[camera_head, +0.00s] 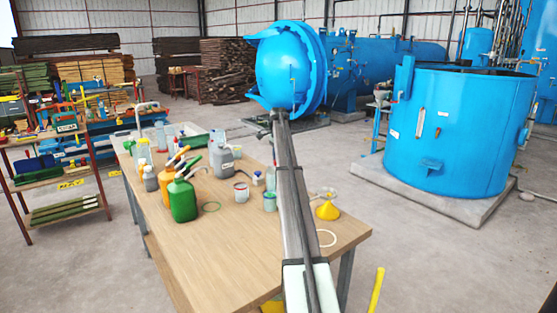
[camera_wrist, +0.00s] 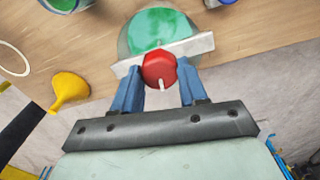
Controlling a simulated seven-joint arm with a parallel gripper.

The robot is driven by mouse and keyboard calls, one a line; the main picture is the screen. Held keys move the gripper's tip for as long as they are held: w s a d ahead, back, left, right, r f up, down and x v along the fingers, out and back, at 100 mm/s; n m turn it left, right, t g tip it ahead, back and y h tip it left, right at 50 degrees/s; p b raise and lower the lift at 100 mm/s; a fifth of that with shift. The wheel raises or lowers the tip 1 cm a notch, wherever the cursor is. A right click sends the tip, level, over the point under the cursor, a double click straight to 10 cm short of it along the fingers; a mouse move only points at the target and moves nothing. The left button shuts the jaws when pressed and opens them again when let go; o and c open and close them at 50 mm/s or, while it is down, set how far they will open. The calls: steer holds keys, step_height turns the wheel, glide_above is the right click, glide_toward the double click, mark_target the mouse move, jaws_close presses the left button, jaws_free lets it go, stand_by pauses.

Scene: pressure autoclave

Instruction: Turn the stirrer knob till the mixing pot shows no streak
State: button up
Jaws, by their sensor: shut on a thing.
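The mixing pot (camera_wrist: 134,45) is a clear round vessel at the top middle of the wrist view. A white bar (camera_wrist: 202,45) crosses the pot. The red stirrer knob (camera_wrist: 158,68) sits at the bar, with a short white mark on its near side. My gripper (camera_wrist: 160,80) has its blue fingers on both sides of the knob and is shut on it. In the head view my arm covers the gripper and knob. The near part of the pot is hidden by the bar and knob.
A yellow funnel (camera_wrist: 70,90) lies left of my gripper; it also shows in the head view (camera_head: 327,210). A pale ring (camera_head: 326,238) lies near the table's right edge. A teal pot (camera_head: 270,201), a white cup (camera_head: 241,192) and several bottles stand on the wooden table (camera_head: 205,245).

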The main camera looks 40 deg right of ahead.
steer(key=n, duration=0.4)
steer(key=shift+n, duration=0.3)
steer(key=n, duration=0.3)
steer(key=shift+n, duration=0.4)
steer(key=n, duration=0.4)
steer(key=shift+w, duration=0.1)
steer(key=n, duration=0.5)
steer(key=shift+a, duration=0.1)
steer(key=n, duration=0.4)
steer(key=shift+n, duration=0.3)
steer(key=n, duration=0.8)
steer(key=shift+n, duration=2.4)
